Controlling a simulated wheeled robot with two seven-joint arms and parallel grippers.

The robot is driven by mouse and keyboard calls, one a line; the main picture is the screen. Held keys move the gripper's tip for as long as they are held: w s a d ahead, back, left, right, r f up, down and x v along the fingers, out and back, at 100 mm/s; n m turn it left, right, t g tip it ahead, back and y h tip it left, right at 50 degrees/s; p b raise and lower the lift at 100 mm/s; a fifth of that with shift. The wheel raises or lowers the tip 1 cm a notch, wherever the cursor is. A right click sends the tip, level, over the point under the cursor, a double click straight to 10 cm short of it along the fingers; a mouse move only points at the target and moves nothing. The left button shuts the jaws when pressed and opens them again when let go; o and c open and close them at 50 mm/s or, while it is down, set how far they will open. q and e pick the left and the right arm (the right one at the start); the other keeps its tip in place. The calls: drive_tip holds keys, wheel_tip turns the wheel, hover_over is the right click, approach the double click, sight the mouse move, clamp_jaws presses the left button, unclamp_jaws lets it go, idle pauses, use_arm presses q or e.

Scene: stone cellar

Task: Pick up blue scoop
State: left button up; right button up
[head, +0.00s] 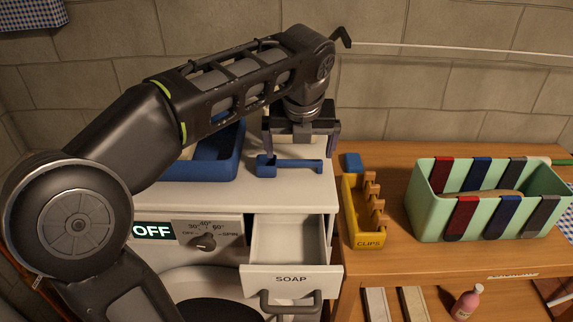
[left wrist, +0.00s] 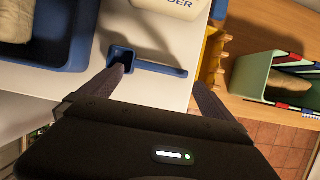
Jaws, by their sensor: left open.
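The blue scoop (head: 296,168) lies on the white top of the washing machine (head: 325,190), above the open drawer marked SOAP. Its square bowl is at the left and its handle runs right. It also shows in the left wrist view (left wrist: 158,68). My left gripper (head: 300,146) points down over the scoop, open, with a finger toward each end of it. In the left wrist view the open fingers (left wrist: 158,82) appear on the near side of the scoop, with nothing between them. My right gripper is not in view.
A blue tray (head: 215,165) stands left of the scoop. A white container (left wrist: 172,8) with lettering stands behind it. Right, on the wooden table, are a yellow CLIPS rack (head: 352,215), a blue block (head: 353,162) and a green bin (head: 425,205). The SOAP drawer (head: 290,280) sticks out in front.

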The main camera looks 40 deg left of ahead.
sight(299, 162)
use_arm(q)
drive_tip(key=p+x, duration=0.1)
drive_tip(key=x, duration=0.4)
drive_tip(key=shift+d+r, duration=0.1)
drive_tip(key=shift+c, duration=0.2)
drive_tip(key=c, duration=0.9)
